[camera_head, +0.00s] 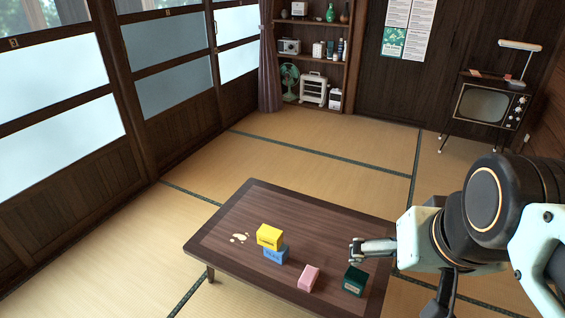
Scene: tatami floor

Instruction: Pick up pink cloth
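A small pink piece (308,278) sits on the low dark wooden table (225,215), near its front edge. It looks block-shaped, and I cannot tell from here whether it is cloth. My gripper (356,251) is above the right part of the table, to the right of and farther back than the pink piece, and apart from it. Its fingers point left. They are small and seen side-on, so I cannot tell whether they are open or shut. I see nothing held between them.
A pale spill-like patch (239,238) lies at the left. The back middle of the table is clear.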

